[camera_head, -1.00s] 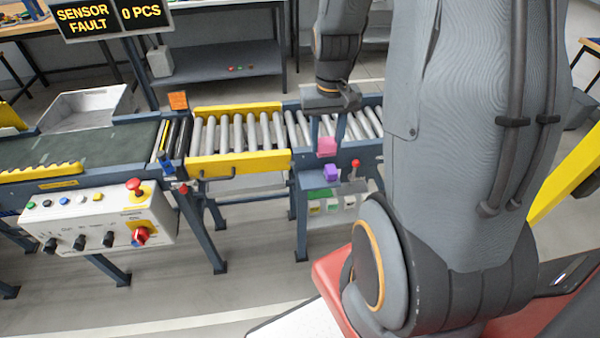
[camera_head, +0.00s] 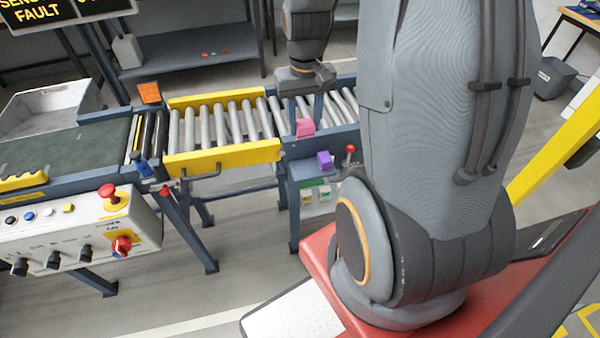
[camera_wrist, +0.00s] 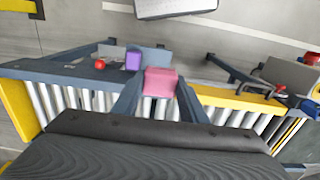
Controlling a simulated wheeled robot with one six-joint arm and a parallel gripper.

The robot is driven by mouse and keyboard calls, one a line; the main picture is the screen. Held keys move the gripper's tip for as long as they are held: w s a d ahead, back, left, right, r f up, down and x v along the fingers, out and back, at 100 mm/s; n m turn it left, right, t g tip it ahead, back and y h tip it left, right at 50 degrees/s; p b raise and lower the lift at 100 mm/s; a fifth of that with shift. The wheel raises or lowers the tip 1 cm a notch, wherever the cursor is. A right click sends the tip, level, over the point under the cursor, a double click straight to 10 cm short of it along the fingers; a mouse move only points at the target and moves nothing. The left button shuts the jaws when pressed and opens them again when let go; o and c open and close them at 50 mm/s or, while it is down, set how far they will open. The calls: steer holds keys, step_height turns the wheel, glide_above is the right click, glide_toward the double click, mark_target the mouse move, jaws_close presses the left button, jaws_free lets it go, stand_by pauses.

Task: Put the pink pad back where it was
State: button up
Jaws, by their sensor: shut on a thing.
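The pink pad (camera_head: 305,128) is a small pink block. My gripper (camera_head: 306,118) reaches down over the roller conveyor and is shut on it. In the wrist view the pink pad (camera_wrist: 160,82) sits between the two fingertips, in front of the blue conveyor rail. A purple block (camera_head: 325,160) is just below and right of it in the head view, apart from the pad; it also shows in the wrist view (camera_wrist: 133,61). I cannot tell whether the pad touches the rail.
A red-knobbed lever (camera_head: 349,150) stands right of the purple block. The roller conveyor (camera_head: 240,122) has yellow side guards (camera_head: 222,158). An orange block (camera_head: 149,93) stands on the rail further left. A control box (camera_head: 85,228) with buttons is at the lower left.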

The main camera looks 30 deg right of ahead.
mark_target(301, 131)
steer(key=f+b, duration=0.1)
steer(key=f, duration=0.4)
steer(key=w+f+b, duration=0.1)
steer(key=f+b, duration=0.1)
steer(key=f, duration=0.4)
steer(key=f+b, duration=0.1)
steer(key=f, duration=0.4)
steer(key=shift+w+f+b, duration=0.25)
steer(key=shift+w+b, duration=0.1)
steer(key=shift+b, duration=0.05)
steer(key=o, duration=0.9)
steer(key=shift+r, duration=0.15)
step_height(301, 131, up, 12)
steer(key=shift+f+b, duration=0.15)
steer(key=shift+b, duration=0.4)
steer(key=s+a+r+n, duration=0.1)
steer(key=s+a, duration=0.1)
steer(key=a, duration=0.2)
steer(key=s+a+r+n, duration=0.1)
steer(key=s+a, duration=0.2)
steer(key=a, duration=0.1)
steer(key=s+a+r+n, duration=0.1)
steer(key=s+a, duration=0.1)
steer(key=a, duration=0.3)
steer(key=shift+s+r, duration=0.3)
steer(key=shift+r, duration=0.05)
